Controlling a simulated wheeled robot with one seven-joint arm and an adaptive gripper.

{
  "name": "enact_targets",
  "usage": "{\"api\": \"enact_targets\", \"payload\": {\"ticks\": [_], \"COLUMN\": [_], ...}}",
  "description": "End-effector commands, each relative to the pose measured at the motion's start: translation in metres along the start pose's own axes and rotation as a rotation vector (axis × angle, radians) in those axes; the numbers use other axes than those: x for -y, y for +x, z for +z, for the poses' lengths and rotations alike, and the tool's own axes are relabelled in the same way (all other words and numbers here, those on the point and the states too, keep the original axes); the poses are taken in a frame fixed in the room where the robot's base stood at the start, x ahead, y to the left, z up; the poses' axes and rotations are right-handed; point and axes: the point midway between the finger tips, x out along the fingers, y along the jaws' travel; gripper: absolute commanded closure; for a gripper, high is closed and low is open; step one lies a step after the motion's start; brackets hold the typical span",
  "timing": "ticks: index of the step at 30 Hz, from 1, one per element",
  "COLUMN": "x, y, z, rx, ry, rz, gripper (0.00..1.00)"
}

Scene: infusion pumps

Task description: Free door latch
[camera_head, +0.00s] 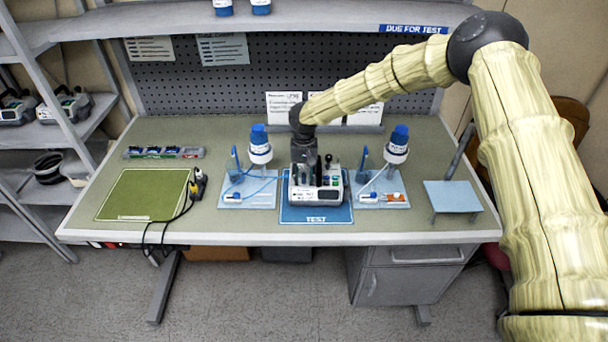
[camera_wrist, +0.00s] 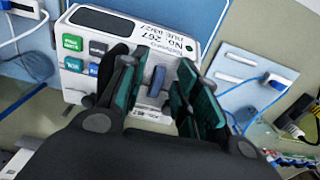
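A white infusion pump (camera_head: 318,190) stands on the blue TEST mat (camera_head: 316,214) in the middle of the bench. In the wrist view the pump (camera_wrist: 150,28) shows a label reading NO. 267, a dark display strip and green, blue and dark buttons. A small blue-grey lever, apparently the door latch (camera_wrist: 157,78), stands out from the pump's face. My gripper (camera_wrist: 156,88) is open, with one dark green finger pad on each side of the latch and a gap visible on both sides. In the head view my gripper (camera_head: 304,160) is over the pump's left part and hides some of it.
A small light-blue stand (camera_head: 452,195) is at right.

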Motion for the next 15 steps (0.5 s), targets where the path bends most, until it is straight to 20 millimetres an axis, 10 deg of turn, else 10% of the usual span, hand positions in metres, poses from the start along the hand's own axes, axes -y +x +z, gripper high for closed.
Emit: {"api": "enact_targets", "payload": {"ticks": [3,9,15], "x": [-0.0001,0.0000,0.0001], "y": [0.0019,0.0012,0.0008], "z": [-0.0008,-0.0006,-0.0009], "rx": [0.001,0.001,0.000], "ry": [0.000,0.000,-0.002], "rz": [0.000,0.000,0.000], "gripper": [0.69,1.00,1.00]}}
